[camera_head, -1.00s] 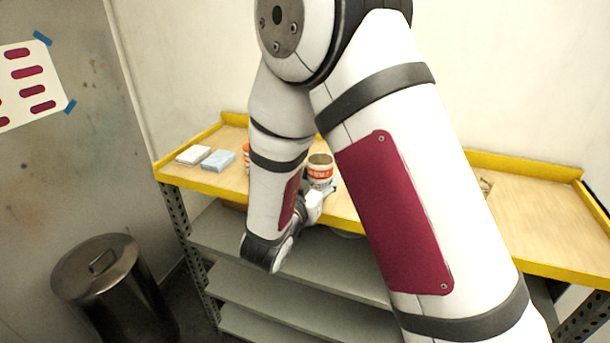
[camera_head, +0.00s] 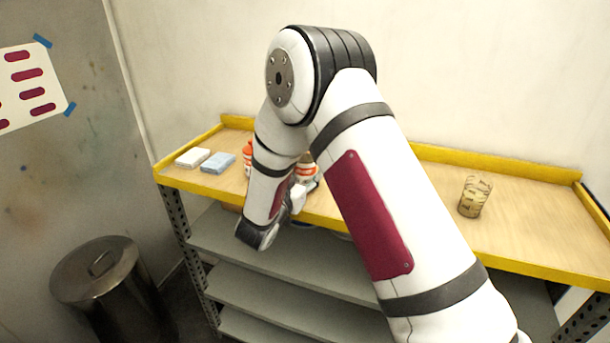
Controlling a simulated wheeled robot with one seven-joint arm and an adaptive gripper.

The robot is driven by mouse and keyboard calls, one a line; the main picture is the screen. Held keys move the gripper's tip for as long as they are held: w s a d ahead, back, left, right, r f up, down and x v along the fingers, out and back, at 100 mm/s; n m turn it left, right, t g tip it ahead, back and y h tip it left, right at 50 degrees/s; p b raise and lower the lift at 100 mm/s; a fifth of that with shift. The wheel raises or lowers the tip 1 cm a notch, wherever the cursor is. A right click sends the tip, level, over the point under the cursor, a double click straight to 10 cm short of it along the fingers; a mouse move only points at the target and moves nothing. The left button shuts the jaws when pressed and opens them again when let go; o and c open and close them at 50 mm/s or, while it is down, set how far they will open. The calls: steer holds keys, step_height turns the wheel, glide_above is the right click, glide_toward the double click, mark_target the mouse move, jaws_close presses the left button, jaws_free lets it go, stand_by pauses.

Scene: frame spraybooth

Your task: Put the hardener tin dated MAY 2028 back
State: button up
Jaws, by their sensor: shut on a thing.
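A tin with an orange and white label (camera_head: 306,170) shows at the middle of the yellow-edged bench, partly hidden behind my arm. My gripper (camera_head: 308,184) is at the tin's near side, shut on it; the fingers are mostly hidden. Whether the tin touches the bench top I cannot tell. The date on its label is too small to read. Another orange and white container (camera_head: 247,158) stands just left of my forearm, partly hidden by it.
A white block (camera_head: 193,157) and a blue block (camera_head: 218,162) lie at the bench's left end. A patterned cup (camera_head: 475,197) stands on the right part, with clear bench top (camera_head: 530,225) around it. Grey shelves (camera_head: 290,290) are below. A lidded metal bin (camera_head: 105,290) stands at left.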

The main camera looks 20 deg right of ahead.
steer(key=shift+f, duration=0.1)
steer(key=o, duration=1.3)
